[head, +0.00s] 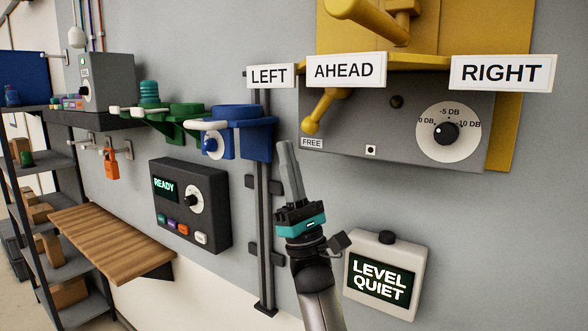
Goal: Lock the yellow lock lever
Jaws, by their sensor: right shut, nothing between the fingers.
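The yellow lock lever (318,113) is on the front of the grey box (408,140) below the yellow mount, under the LEFT and AHEAD signs. It slants down to the left, and its round knob end sits just above the label FREE (312,143). My right gripper (287,150) points up, below and to the left of the FREE label. Its fingers are shut and empty, and they look apart from the lever. My left gripper is not in view.
A blue holder (240,135) and green holders (180,120) stick out from the wall at left. A READY panel (190,205) and a wooden shelf (110,240) are below them. A LEVEL QUIET box (385,275) is right of my arm. A dial (448,132) is on the grey box.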

